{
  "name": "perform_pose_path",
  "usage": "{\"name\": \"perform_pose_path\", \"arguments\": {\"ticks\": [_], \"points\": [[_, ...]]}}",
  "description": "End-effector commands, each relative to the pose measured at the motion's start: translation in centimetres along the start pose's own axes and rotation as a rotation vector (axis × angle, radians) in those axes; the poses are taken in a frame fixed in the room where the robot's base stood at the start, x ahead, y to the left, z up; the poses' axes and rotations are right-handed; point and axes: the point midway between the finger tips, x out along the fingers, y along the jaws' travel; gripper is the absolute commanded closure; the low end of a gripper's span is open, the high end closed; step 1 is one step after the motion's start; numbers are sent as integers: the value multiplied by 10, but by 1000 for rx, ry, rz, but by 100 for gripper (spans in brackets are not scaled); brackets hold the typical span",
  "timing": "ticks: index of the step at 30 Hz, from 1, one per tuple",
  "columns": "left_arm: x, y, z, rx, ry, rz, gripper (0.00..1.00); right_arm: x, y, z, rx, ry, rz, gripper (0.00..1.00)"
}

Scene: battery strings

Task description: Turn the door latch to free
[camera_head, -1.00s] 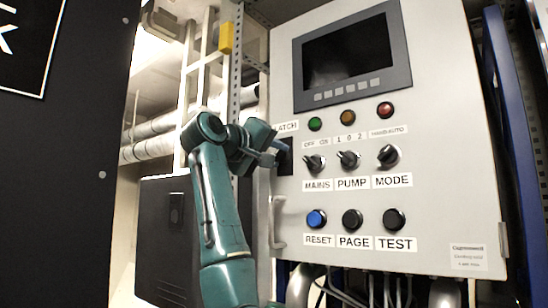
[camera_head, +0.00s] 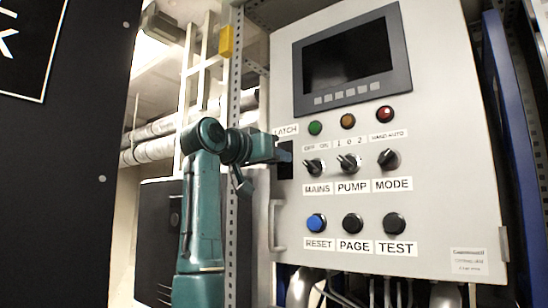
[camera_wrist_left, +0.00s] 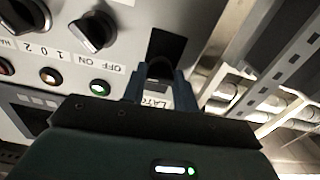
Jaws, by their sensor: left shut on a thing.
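The door latch (camera_wrist_left: 160,69) is a dark piece on a black plate (camera_head: 286,168) at the left edge of the grey cabinet door, under a LATCH label (camera_head: 286,130). My left gripper (camera_head: 284,156) reaches it from the left, and its fingers hide the latch in the head view. In the left wrist view the two fingers (camera_wrist_left: 160,82) stand on either side of the latch and are shut on it. The latch's exact angle is hard to tell. My right gripper is in neither view.
The door (camera_head: 440,150) carries a screen (camera_head: 350,55), lamps, the MAINS (camera_head: 314,167), PUMP and MODE knobs, and push buttons. A pale handle (camera_head: 278,225) is below the latch. A perforated metal post (camera_head: 232,90) stands close behind my left arm.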

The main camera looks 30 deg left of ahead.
Motion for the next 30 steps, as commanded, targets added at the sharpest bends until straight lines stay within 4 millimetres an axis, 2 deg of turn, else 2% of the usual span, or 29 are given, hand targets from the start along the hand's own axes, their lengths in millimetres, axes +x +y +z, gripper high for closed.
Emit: {"name": "perform_pose_path", "arguments": {"ticks": [9, 21, 22, 30], "points": [[0, 0, 0, 67, 1, -1, 94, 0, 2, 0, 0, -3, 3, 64], [0, 0, 0, 72, 1, -1, 94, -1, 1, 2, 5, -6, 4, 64], [0, 0, 0, 72, 1, -1, 68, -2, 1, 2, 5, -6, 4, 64], [0, 0, 0, 70, 1, 0, 49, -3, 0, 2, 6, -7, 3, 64]]}}
